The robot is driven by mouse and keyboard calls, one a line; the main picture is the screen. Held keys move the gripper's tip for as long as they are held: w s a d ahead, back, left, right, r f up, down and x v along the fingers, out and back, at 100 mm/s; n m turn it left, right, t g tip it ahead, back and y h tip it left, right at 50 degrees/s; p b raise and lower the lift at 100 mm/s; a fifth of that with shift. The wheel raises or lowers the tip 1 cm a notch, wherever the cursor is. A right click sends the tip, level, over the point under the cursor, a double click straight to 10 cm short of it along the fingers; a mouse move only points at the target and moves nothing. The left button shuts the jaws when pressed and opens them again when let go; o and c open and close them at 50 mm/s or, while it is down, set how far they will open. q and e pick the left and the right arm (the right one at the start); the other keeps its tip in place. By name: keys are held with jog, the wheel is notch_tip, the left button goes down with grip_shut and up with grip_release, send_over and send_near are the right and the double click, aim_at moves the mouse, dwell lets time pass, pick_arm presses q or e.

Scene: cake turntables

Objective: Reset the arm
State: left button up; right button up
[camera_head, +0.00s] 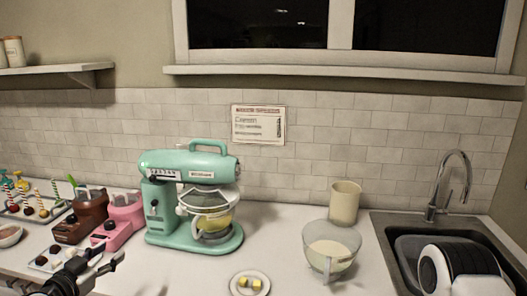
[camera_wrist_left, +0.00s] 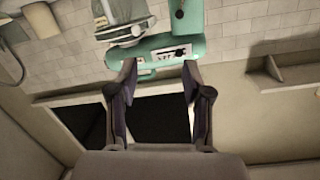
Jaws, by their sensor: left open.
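My left gripper (camera_head: 100,265) is at the lower left in the head view, above the counter and in front of the pink and brown containers. In the left wrist view my left gripper (camera_wrist_left: 158,78) has its two fingers spread apart with nothing between them. That view appears upside down, and the mint-green mixer (camera_wrist_left: 160,50) shows beyond the fingertips. My right gripper is not visible in either view.
The mint-green mixer (camera_head: 188,170) stands on the white counter (camera_head: 285,235). A pink container (camera_head: 122,212) is left. The sink (camera_head: 385,227) is far right.

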pick_arm(q)
jog(key=s+d+f+m+g+b, duration=0.1)
jog(key=s+d+f+g, duration=0.3)
jog(key=f, duration=0.5)
jog(key=s+d+f+m+g+h, duration=0.1)
jog(key=s+d+f+g, duration=0.2)
jog(key=s+d+f, duration=0.45)
jog(key=s+d+f+m+g+b, duration=0.1)
jog(key=s+d+f+g, duration=0.25)
jog(key=f, duration=0.75)
jog(key=s+d+f+n+g+y, duration=0.1)
jog(key=s+f+n+g, duration=0.1)
jog(key=s, duration=0.7)
jog(key=s+d+f+n+g+y, duration=0.1)
jog(key=s+f+n+g+y, duration=0.1)
jog(key=s+n, duration=0.4)
jog(key=s+f+g, duration=0.1)
jog(key=s+f, duration=0.1)
jog(key=s, duration=0.1)
jog(key=shift+s+d+f+b, duration=0.15)
jog(key=shift+s+f+b, duration=0.15)
jog(key=shift+s+f, duration=0.1)
jog(key=shift+d+r+g, duration=0.1)
jog(key=shift+g, duration=0.15)
